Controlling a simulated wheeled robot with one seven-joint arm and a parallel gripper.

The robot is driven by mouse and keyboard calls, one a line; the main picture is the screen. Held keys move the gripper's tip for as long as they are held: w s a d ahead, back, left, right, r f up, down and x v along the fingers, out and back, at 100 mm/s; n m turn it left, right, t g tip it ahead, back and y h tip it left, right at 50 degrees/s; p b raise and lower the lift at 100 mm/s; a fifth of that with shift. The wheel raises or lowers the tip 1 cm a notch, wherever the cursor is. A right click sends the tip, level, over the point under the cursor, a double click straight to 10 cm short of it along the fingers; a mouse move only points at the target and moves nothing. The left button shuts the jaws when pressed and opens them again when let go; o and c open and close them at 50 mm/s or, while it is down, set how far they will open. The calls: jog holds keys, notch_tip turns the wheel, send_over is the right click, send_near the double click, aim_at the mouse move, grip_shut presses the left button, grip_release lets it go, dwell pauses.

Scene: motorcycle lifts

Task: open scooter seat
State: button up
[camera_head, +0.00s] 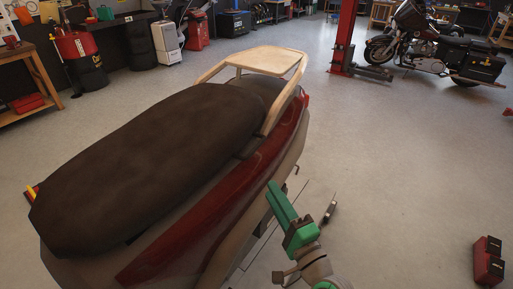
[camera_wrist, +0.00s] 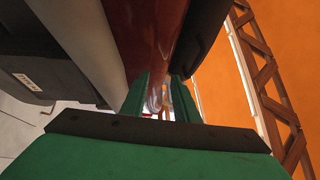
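The scooter's dark brown seat (camera_head: 150,155) lies down along the top of the red body (camera_head: 222,228) in the head view. No gap shows under it on this side. My green gripper (camera_head: 273,192) is beside the scooter's right flank, low and behind the seat's middle. In the wrist view my gripper (camera_wrist: 161,88) has its two fingers apart with nothing clearly held between them. The red body (camera_wrist: 145,30) shows just beyond the fingers, and the dark seat edge (camera_wrist: 207,35) is near the right finger. Whether a finger touches the scooter cannot be told.
A tan rear rack (camera_head: 270,58) rises behind the seat. A red lift post (camera_head: 345,35) and a parked motorcycle (camera_head: 430,50) stand at the back right. A red box (camera_head: 488,262) sits on the floor at right. The floor right of the scooter is mostly clear.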

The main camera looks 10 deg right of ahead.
aim_at(256, 146)
notch_tip(256, 146, up, 7)
jog(key=n+y, duration=0.1)
jog(key=y, duration=0.2)
jog(key=x, duration=1)
jog(key=shift+w+d, duration=0.25)
grip_shut()
